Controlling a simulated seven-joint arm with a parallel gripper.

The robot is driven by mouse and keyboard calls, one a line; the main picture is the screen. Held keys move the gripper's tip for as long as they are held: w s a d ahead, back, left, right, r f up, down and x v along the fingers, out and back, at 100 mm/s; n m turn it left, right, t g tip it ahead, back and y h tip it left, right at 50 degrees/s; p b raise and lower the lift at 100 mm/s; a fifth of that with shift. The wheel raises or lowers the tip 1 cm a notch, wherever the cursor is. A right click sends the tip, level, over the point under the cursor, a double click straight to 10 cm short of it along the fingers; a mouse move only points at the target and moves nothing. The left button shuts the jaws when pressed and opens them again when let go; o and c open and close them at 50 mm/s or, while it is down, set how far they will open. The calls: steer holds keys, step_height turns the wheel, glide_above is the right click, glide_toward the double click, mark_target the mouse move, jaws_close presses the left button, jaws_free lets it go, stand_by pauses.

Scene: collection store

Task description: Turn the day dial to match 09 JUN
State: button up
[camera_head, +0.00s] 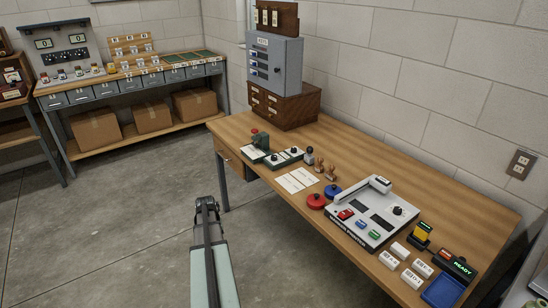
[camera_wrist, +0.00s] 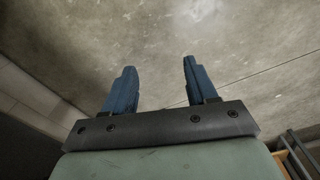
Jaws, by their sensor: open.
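Dials small in the head view: black round knobs stand on the low dark-green-edged plates (camera_head: 285,156) on the wooden desk, beside a green and red upright device (camera_head: 260,139). Another black knob (camera_head: 398,211) sits on the white-grey machine (camera_head: 372,218) farther right. I cannot tell which is the day dial, and no date marking is readable. My gripper (camera_wrist: 157,75) shows two blue fingers spread apart with nothing between them, over bare floor. In the head view my gripper (camera_head: 206,203) is in front of the desk, clear of everything on it.
The wooden desk (camera_head: 455,195) also carries white paper sheets (camera_head: 297,180), red (camera_head: 316,201) and blue (camera_head: 332,190) round pads, white blocks (camera_head: 399,249) and a blue tray (camera_head: 444,291). A grey cabinet (camera_head: 287,62) stands on wooden drawers at the back. The desk's front edge lies beside my arm.

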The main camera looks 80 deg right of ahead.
steer(key=s+d+r+m+h, duration=0.1)
steer(key=s+d+r, duration=0.4)
steer(key=d+r, duration=0.2)
steer(key=s+d+r+m, duration=0.2)
steer(key=s+d+r, duration=0.4)
steer(key=d, duration=0.6)
steer(key=s+d+r+m+h, duration=0.1)
steer(key=s+d+r+m, duration=0.1)
steer(key=s+d+r, duration=0.4)
steer(key=shift+d+r+h, duration=0.3)
steer(key=shift+d+r, duration=1.7)
steer(key=shift+d, duration=0.05)
steer(key=s+d+r+m, duration=0.2)
steer(key=d+r, duration=0.3)
steer(key=r, duration=0.1)
step_height(320, 180, up, 5)
steer(key=m+y, duration=0.3)
steer(key=m, duration=0.9)
glide_above(274, 156)
step_height(274, 156, down, 14)
steer(key=shift+r, duration=0.1)
